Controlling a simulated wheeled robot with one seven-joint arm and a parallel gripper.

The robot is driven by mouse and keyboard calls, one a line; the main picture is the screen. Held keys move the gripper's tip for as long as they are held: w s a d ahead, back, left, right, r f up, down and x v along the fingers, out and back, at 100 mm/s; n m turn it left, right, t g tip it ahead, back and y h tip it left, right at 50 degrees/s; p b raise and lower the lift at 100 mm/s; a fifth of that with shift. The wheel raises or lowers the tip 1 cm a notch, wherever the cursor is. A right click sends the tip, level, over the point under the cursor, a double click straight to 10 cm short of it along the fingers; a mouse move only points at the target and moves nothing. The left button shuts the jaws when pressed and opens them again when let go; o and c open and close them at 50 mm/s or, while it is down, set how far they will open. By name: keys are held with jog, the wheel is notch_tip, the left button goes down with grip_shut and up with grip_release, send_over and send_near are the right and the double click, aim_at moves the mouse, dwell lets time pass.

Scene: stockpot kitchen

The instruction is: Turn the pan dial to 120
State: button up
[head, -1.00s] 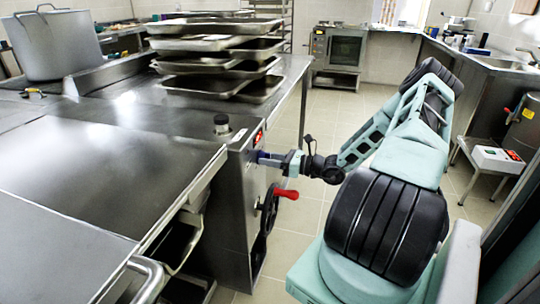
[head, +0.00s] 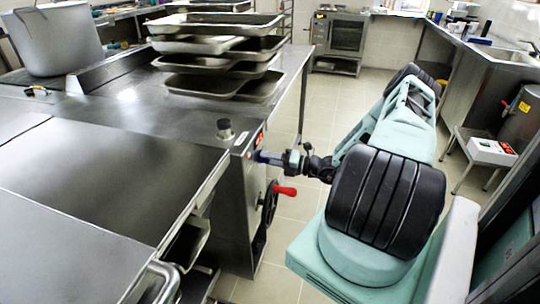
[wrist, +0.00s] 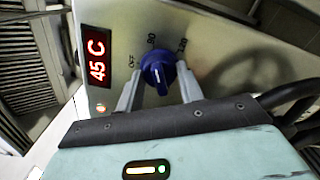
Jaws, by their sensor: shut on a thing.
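The pan dial (wrist: 154,66) is a blue knob with a white mark, on the steel front panel in the wrist view. The exact setting the mark points to is hard to tell. My gripper (wrist: 158,80) is shut on the dial, one finger on each side. A red display (wrist: 97,58) beside it reads 45 C. In the head view my gripper (head: 268,157) meets the panel just below the small red display (head: 258,139); the dial is mostly hidden there.
A black handwheel (head: 268,205) with a red handle (head: 285,190) is below my gripper. Stacked metal trays (head: 215,60) and a large pot (head: 58,42) stand on the steel counters. Floor (head: 300,225) shows to the right of the panel.

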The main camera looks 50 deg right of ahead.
jog(key=m+p, duration=0.1)
jog(key=m, duration=0.4)
jog(key=shift+m, duration=0.3)
jog(key=m+p, duration=0.1)
jog(key=m, duration=0.4)
jog(key=shift+d+m, duration=0.1)
jog(key=shift+m, duration=0.2)
jog(key=o, duration=1)
jog(key=shift+s, duration=0.1)
jog(key=b+v, duration=0.2)
jog(key=v, duration=1.5)
jog(key=shift+b, duration=0.35)
jog(key=shift+s+d+f, duration=0.1)
